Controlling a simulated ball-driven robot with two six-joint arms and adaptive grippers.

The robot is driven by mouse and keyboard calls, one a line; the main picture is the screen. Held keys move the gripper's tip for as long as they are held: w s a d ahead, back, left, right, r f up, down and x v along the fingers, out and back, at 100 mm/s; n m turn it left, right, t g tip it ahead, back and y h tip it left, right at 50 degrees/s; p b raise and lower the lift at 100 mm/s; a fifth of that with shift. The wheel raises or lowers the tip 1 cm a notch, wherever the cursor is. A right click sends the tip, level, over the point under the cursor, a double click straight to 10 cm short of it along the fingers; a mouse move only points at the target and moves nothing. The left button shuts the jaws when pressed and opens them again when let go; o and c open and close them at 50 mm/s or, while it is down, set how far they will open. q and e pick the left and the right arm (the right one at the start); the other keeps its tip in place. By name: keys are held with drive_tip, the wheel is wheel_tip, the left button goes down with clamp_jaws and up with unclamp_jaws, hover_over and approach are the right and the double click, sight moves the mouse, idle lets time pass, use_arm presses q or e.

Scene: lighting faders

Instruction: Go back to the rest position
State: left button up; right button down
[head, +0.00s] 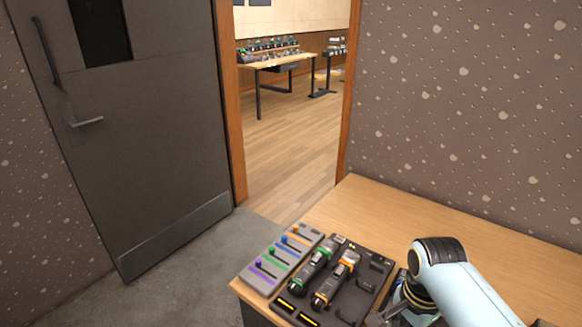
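My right arm comes in from the lower right, with a pale blue link and a black joint cap. My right gripper (388,312) is low in the head view, partly hidden by its own arm and near the bottom edge. It is beside the right end of a black dock; whether it touches anything is unclear, and its fingers are too hidden to tell open from shut. A grey fader panel (268,274) with orange, blue, green and purple sliders lies on the wooden desk (450,225). My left gripper is not in view.
The black dock (372,268) holds two handheld devices, one with green trim (308,272) and one with orange trim (335,279). The desk's back right is bare. A grey door (150,150) stands left of an open doorway, with a table (280,60) beyond.

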drive_tip(key=s+d+r+n+t, duration=0.2)
drive_tip(key=s+d+r+n, duration=0.1)
drive_tip(key=s+r+n, duration=0.55)
drive_tip(key=s+d+r+n+t, duration=0.25)
drive_tip(key=s+r+n, duration=0.25)
drive_tip(key=s+r, duration=0.55)
wheel_tip(320, 180, down, 39)
drive_tip(key=s+d+g+b, duration=0.1)
drive_tip(key=d+g+b, duration=0.2)
drive_tip(key=b, duration=1)
use_arm(q)
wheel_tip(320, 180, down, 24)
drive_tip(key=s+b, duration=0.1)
drive_tip(key=b, duration=1)
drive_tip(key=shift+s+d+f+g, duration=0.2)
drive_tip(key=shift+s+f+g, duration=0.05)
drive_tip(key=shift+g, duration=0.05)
use_arm(e)
drive_tip(key=s+f, duration=0.9)
drive_tip(key=f, duration=0.4)
drive_tip(key=s+f, duration=1)
drive_tip(key=f, duration=0.4)
drive_tip(key=shift+d+f+g+h, duration=0.2)
drive_tip(key=shift+d+g+h, duration=0.15)
drive_tip(key=shift+d+h, duration=0.1)
